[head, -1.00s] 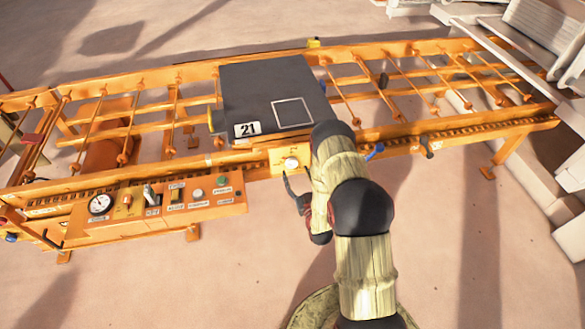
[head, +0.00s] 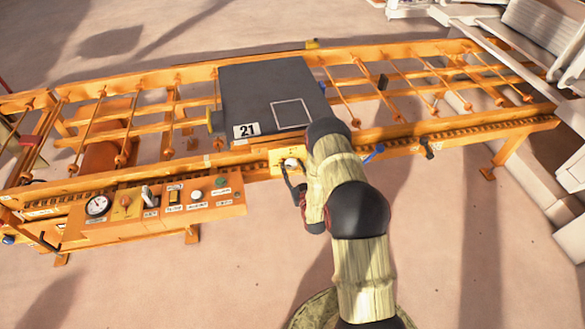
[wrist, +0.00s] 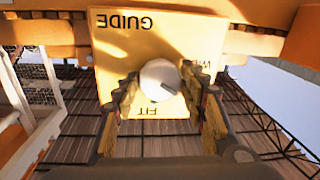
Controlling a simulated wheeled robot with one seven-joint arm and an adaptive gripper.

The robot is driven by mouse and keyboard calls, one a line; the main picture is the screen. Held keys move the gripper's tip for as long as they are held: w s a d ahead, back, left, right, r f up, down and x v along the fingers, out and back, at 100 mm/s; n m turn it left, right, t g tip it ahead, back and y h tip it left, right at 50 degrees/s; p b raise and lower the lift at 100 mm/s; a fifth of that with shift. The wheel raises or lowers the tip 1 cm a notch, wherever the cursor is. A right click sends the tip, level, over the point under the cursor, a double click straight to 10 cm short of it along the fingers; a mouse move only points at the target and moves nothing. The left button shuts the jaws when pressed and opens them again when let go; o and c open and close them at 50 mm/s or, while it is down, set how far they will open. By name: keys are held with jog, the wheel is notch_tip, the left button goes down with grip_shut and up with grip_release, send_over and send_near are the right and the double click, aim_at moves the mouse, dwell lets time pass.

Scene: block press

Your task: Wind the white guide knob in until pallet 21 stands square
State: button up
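The white guide knob (wrist: 158,80) sits on an orange plate (wrist: 115,45) marked GUIDE and FIT, at the conveyor's front rail. In the head view the knob (head: 291,164) shows just left of my wrist. My gripper (wrist: 160,88) has one finger on each side of the knob, close to its rim. The fingers look open around it; I see no clear contact. In the head view one dark finger of my gripper (head: 289,180) shows beside the knob. Pallet 21 (head: 250,90), a dark grey block, lies on the conveyor, slightly turned; my arm covers its near right corner.
The orange roller conveyor (head: 480,126) runs across the view. A control panel (head: 180,211) with a gauge, switches and buttons stands left of the knob. A blue handle (head: 374,153) and a dark one (head: 428,149) jut from the front rail to the right. Floor in front is clear.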

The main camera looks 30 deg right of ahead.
jog(key=c, duration=0.6)
jog(key=shift+c, duration=0.3)
jog(key=shift+m+b, duration=0.55)
jog(key=shift+m, duration=1.05)
jog(key=o, duration=1.2)
jog(key=shift+s, duration=0.1)
